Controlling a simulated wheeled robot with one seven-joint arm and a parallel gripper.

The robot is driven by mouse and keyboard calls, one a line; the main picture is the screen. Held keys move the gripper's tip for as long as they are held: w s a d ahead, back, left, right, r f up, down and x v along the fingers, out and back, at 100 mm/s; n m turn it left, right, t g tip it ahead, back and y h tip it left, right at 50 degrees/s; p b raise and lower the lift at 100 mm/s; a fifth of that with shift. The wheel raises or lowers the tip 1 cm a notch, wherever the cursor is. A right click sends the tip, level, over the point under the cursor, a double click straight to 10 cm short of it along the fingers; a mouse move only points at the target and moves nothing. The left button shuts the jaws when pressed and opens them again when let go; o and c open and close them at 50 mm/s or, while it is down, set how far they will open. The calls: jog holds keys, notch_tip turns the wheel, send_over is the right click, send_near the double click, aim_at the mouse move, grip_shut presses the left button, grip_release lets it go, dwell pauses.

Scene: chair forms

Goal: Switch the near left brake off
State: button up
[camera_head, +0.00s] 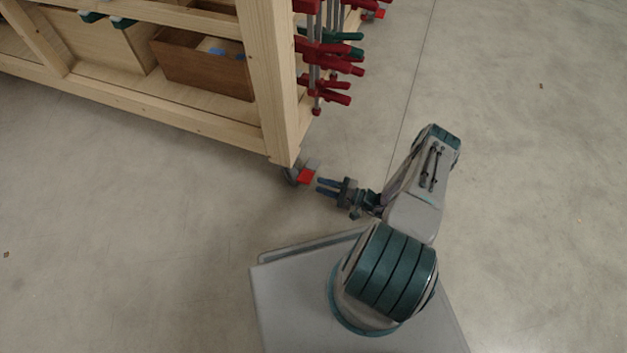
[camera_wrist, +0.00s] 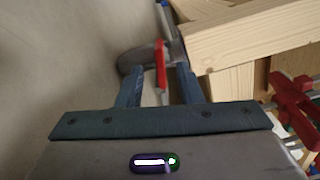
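The brake is a small red lever (camera_head: 306,176) on the grey caster wheel (camera_head: 290,174) under the near corner post of the wooden workbench (camera_head: 276,105). In the wrist view the red lever (camera_wrist: 160,63) shows upright in the gap between my two fingers, with the wheel (camera_wrist: 135,58) behind it. My gripper (camera_head: 319,185) is low by the floor, just right of the lever, pointing left at it. Its fingers (camera_wrist: 158,80) are apart, with no clear contact on the lever. Whether the fingertips reach past the lever is hard to tell.
The bench post (camera_wrist: 245,35) and lower rail stand close above and beside my gripper. Red clamps (camera_head: 325,60) hang on the bench's right end, also near in the wrist view (camera_wrist: 295,105). A brown wooden box (camera_head: 203,65) sits on the shelf. The floor at left and right is clear.

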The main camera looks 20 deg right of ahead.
jog(key=p+v, duration=0.1)
jog(key=v, duration=0.7)
jog(key=shift+s+d, duration=0.15)
jog(key=w+a+r+n+g+h+p, duration=0.15)
jog(key=r+g+p, duration=0.35)
jog(key=r, duration=1.1)
jog(key=w+a+r+n+g+h+p, duration=0.1)
jog(key=w+r+n+g+p, duration=0.15)
jog(key=r+p, duration=0.9)
jog(key=w+a+r+n+g+h+p, duration=0.1)
jog(key=r+n+g+h+p, duration=0.3)
jog(key=r, duration=1.7)
jog(key=s+a+r+t+h+p, duration=0.1)
jog(key=s+r+p, duration=0.4)
jog(key=r, duration=0.9)
jog(key=s+a+r+n+t+h+p, duration=0.1)
jog(key=s+a+r+h+p, duration=0.2)
jog(key=r, duration=1.2)
jog(key=s+a+r+n+t+h+p, duration=0.1)
jog(key=s+a+r+h+p, duration=0.2)
jog(key=s+r+p, duration=0.6)
notch_tip(320, 180, up, 6)
jog(key=shift+r+t+h+p, duration=0.15)
jog(key=shift+t+h+p, duration=0.2)
jog(key=shift+h+p, duration=0.3)
jog(key=shift+a, duration=0.1)
